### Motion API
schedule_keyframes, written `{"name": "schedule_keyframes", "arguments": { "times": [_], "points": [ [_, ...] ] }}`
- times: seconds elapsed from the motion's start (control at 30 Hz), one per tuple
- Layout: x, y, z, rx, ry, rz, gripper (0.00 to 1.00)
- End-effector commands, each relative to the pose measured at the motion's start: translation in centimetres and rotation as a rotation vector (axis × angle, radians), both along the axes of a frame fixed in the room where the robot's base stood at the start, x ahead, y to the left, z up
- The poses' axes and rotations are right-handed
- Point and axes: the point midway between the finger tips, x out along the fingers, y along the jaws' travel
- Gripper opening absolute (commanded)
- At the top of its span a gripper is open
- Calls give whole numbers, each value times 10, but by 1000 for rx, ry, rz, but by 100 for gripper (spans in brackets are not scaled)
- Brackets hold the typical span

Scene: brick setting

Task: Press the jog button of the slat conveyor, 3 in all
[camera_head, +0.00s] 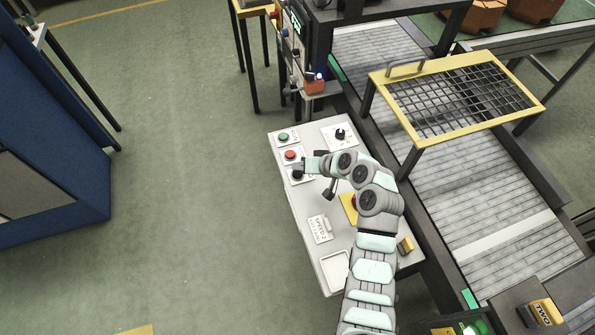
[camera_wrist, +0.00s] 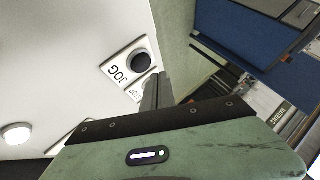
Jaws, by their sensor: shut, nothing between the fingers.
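The white control panel (camera_head: 302,208) stands beside the slat conveyor (camera_head: 478,205). The black jog button (camera_head: 297,175) is on the panel's left edge, below the red button. In the wrist view, the jog button (camera_wrist: 138,61) is round and black on a white plate marked JOG. My gripper (camera_head: 302,168) is shut and empty, over the panel's left edge close to the jog button. In the wrist view, the shut fingers (camera_wrist: 157,90) are just beside the button plate and partly cover the label below it. I cannot tell how high the tips are above the panel.
A green button (camera_head: 283,137) and a red button (camera_head: 290,154) sit above the jog button. A black knob (camera_head: 340,134) is at the upper right. A yellow plate (camera_head: 348,207) is partly hidden by my arm. A yellow-framed mesh guard (camera_head: 415,135) spans the conveyor.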

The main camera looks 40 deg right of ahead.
Motion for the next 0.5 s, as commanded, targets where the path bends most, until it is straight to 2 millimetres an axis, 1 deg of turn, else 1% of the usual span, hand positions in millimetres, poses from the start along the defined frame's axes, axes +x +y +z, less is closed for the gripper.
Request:
{"name": "schedule_keyframes", "arguments": {
  "times": [0.03,0.3,0.4,0.5],
  "points": [
    [0,0,9,-1,-1,0,0],
    [0,0,37,-2,-2,0,0],
    [0,0,42,-2,-3,0,0],
    [0,0,42,-1,-2,0,0]
  ]
}}
